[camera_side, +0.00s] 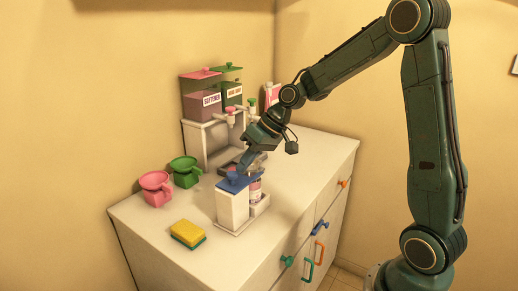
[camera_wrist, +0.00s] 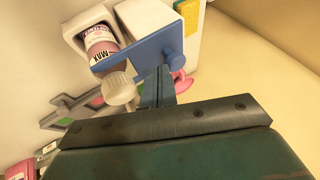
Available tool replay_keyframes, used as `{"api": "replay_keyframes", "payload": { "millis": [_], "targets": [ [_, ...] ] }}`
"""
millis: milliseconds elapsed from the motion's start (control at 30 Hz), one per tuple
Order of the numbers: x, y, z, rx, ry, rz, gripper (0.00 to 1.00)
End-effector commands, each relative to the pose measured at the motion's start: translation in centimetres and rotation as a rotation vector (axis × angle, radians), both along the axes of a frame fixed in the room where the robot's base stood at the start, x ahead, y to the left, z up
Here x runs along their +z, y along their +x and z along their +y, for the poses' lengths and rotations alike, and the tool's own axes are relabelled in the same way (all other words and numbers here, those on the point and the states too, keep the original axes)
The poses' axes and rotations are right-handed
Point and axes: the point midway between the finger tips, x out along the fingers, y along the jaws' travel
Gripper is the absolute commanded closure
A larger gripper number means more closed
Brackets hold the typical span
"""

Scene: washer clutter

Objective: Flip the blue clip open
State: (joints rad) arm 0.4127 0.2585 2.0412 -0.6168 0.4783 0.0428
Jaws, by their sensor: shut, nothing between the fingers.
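The blue clip (camera_side: 236,183) appears to be the flat blue piece on top of a white box (camera_side: 232,206) on the counter. In the wrist view the blue piece (camera_wrist: 130,54) lies flat, with a small round blue knob near one end. My gripper (camera_side: 243,168) points down at the blue piece from above. In the wrist view its fingertips (camera_wrist: 157,84) are together and empty, close to the blue piece's edge. I cannot tell whether they touch it. The side view hides part of the blue piece behind my gripper.
A labelled bottle (camera_wrist: 101,46) stands beside the white box. A pink cup (camera_side: 157,190), a green cup (camera_side: 186,174) and a yellow sponge (camera_side: 188,233) are to the left. Dispensers (camera_side: 202,102) stand behind. The counter's right side (camera_side: 305,160) is clear.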

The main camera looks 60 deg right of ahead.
Motion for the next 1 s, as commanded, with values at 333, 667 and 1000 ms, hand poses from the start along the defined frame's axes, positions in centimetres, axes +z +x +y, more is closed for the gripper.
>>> {"api": "replay_keyframes", "payload": {
  "millis": [333, 667, 1000],
  "targets": [
    [0.0, 0.0, 0.1, 0.001, 0.000, 0.000, 1.00],
    [0.0, 0.1, 3.1, 0.005, 0.000, 0.001, 1.00],
    [-0.1, 0.0, 5.1, 0.002, 0.001, 0.000, 1.00]
  ]
}}
